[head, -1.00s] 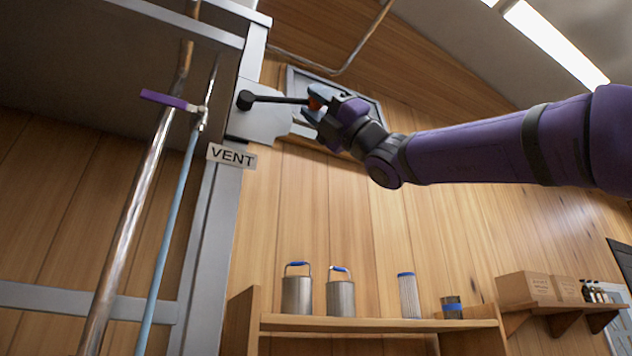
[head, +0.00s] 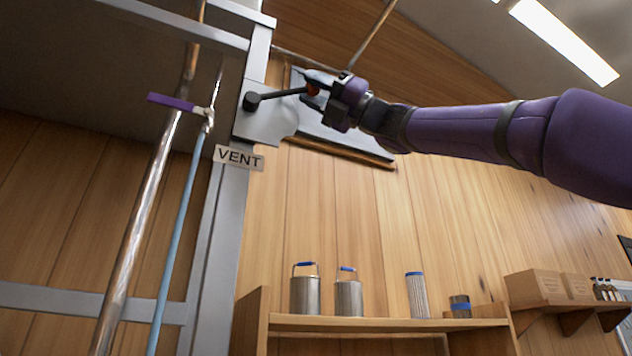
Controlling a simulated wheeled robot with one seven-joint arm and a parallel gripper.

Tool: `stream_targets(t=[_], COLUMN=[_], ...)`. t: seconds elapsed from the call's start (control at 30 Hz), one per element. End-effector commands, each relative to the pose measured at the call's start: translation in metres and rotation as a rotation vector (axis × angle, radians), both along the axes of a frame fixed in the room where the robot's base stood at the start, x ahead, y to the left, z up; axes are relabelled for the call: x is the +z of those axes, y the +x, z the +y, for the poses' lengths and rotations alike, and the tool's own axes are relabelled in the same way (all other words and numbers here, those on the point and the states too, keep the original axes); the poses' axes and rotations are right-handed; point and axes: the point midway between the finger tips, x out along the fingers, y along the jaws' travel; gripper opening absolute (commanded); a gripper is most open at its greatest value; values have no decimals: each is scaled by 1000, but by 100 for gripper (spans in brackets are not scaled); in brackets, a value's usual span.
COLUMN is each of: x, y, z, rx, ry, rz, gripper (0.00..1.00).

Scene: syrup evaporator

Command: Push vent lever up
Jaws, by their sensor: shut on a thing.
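The vent lever (head: 278,95) is a dark rod that runs right from a black pivot on a light metal plate (head: 268,123) and tilts slightly up toward its tip. A label reading VENT (head: 239,157) is below the plate on the grey post. My gripper (head: 312,86) is at the lever's right end, shut on its red-orange knob, which shows only in part between the fingers. My purple arm comes in from the right.
A purple-handled valve (head: 171,101) and vertical pipes stand left of the post. Below, a wooden shelf (head: 380,324) holds metal canisters and filters. A wall shelf (head: 572,312) at right carries boxes and bottles. A framed panel is behind my gripper.

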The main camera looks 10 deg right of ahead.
Motion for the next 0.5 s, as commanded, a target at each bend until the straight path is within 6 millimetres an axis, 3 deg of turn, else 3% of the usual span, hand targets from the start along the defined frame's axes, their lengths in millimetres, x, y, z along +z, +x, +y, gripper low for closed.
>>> stream_targets(t=[0.23,0.27,0.3,0.37,0.5], x=[2,2,2,2,1], y=[-1,-1,-1,-1,-1], z=[-1,-1,-1,-1,0], rx=[-1,-1,-1,-1,0], ry=[6,6,6,6,5], rz=[-1,-1,-1,-1,0], gripper=[0,41,50,59,59])
